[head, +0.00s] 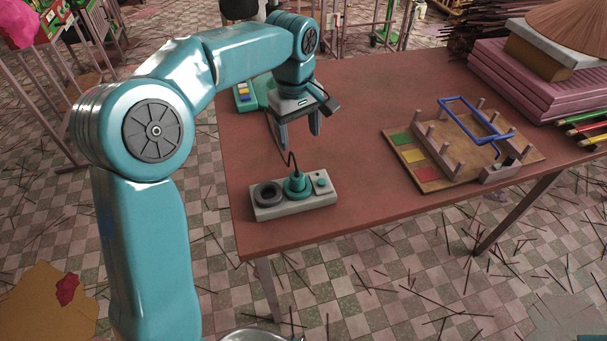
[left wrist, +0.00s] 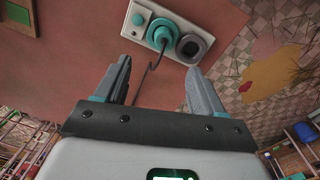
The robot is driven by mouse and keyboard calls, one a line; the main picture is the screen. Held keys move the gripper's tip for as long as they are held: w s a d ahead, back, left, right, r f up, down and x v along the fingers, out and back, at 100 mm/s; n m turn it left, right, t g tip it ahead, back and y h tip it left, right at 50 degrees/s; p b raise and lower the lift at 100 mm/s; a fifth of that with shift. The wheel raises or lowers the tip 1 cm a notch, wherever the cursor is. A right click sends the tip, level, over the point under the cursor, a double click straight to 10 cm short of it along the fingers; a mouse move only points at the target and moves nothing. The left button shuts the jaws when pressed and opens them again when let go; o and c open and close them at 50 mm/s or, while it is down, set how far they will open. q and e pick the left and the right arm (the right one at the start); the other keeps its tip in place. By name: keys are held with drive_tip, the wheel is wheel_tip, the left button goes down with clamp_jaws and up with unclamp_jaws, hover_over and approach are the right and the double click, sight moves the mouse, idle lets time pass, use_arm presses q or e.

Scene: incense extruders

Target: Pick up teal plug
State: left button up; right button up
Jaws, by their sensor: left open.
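The teal plug (head: 296,184) stands upright in the grey socket block (head: 305,207) near the table's front left edge. A dark cord rises from its top. In the left wrist view the plug (left wrist: 161,35) sits in the middle of the block (left wrist: 140,12), beyond the fingertips. My left gripper (head: 298,132) is open and empty, pointing down above and behind the plug, apart from it. Its two fingers also show in the left wrist view (left wrist: 158,78), with the cord appearing between them. My right gripper is not in view.
A dark ring (head: 267,194) and a small teal knob (head: 321,183) flank the plug on the block. A wooden board (head: 460,155) with pegs and a blue bent rod (head: 470,112) lies to the right. Pink stacked slabs (head: 540,80) stand at the back right. The table (head: 355,150) between block and board is clear.

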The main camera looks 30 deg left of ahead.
sight(297, 178)
use_arm(q)
drive_tip(key=f, duration=1.1)
drive_tip(key=shift+w+a, duration=0.2)
drive_tip(key=shift+w, duration=0.1)
drive_tip(key=shift+w+a+f, duration=0.1)
drive_tip(key=shift+w+f, duration=0.05)
drive_tip(key=shift+f, duration=0.2)
drive_tip(key=shift+s+f+p, duration=0.2)
drive_tip(key=shift+f+p, duration=0.15)
drive_tip(key=shift+p, duration=0.05)
drive_tip(key=shift+s+f+p, duration=0.2)
drive_tip(key=shift+s+f, duration=0.05)
drive_tip(key=shift+f, duration=0.3)
drive_tip(key=shift+s+f+p, duration=0.2)
drive_tip(key=shift+f, duration=0.35)
drive_tip(key=shift+w+a+f, duration=0.1)
drive_tip(key=shift+w+f, duration=0.15)
drive_tip(key=shift+f, duration=0.35)
drive_tip(key=shift+w+f, duration=0.2)
drive_tip(key=shift+f, duration=0.4)
drive_tip(key=shift+s+r, duration=0.2)
drive_tip(key=shift+s, duration=0.05)
drive_tip(key=shift+c, duration=1)
drive_tip(key=c, duration=0.5)
drive_tip(key=shift+w+f, duration=0.1)
drive_tip(key=c, duration=0.4)
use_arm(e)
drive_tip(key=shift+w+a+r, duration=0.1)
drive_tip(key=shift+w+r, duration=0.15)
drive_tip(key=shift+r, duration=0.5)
